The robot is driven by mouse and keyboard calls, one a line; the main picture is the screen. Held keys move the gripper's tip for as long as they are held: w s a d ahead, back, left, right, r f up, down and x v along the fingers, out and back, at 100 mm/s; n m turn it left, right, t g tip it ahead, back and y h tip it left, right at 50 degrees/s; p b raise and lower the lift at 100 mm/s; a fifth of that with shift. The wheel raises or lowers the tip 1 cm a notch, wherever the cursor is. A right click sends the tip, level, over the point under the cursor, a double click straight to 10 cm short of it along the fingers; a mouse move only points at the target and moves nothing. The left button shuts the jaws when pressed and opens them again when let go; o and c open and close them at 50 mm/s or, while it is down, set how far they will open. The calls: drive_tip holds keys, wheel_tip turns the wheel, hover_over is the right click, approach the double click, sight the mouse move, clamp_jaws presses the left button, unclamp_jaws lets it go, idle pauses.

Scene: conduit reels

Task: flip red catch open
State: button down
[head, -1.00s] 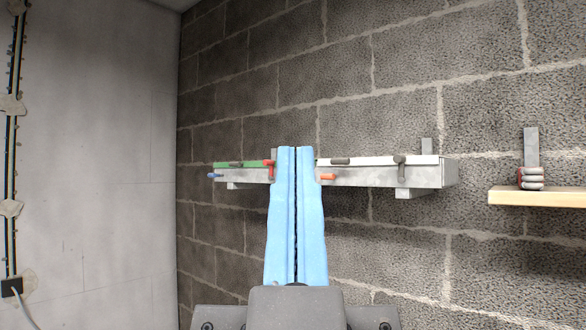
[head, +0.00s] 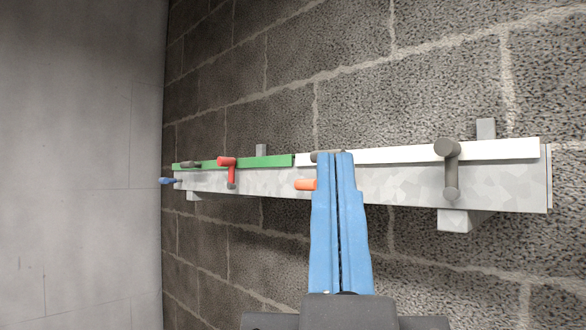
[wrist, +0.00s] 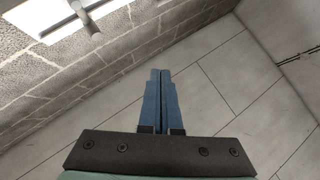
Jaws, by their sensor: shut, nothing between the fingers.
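The red catch (head: 230,170) is a small lever on the front of a long metal trunking (head: 400,188) fixed along the block wall. It sits at the edge of the green lid section (head: 262,161), with its arm hanging down over the trunking's front. My gripper (head: 335,155), with blue fingers, is shut and empty. In the head view its tips overlap the trunking, right of the red catch and beside an orange peg (head: 306,184). In the wrist view the shut fingers (wrist: 160,72) point at bare floor or wall panels, and the red catch is not in that view.
A white lid section (head: 400,152) covers the trunking's right part, with a grey catch (head: 449,165) there. A blue peg (head: 168,181) sticks out at the far left end. Wall brackets (head: 465,221) hold the trunking. Open space lies left of my gripper below the trunking.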

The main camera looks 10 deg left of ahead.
drive_tip(key=w+a+m+g+y+p, duration=0.2)
drive_tip(key=w+a+m+g+p, duration=0.5)
drive_tip(key=w+a+m+p, duration=0.5)
drive_tip(key=w+m+p, duration=0.2)
drive_tip(key=m+p, duration=0.2)
drive_tip(key=m, duration=0.3)
drive_tip(key=shift+w+f+g, duration=0.3)
drive_tip(key=shift+w, duration=0.1)
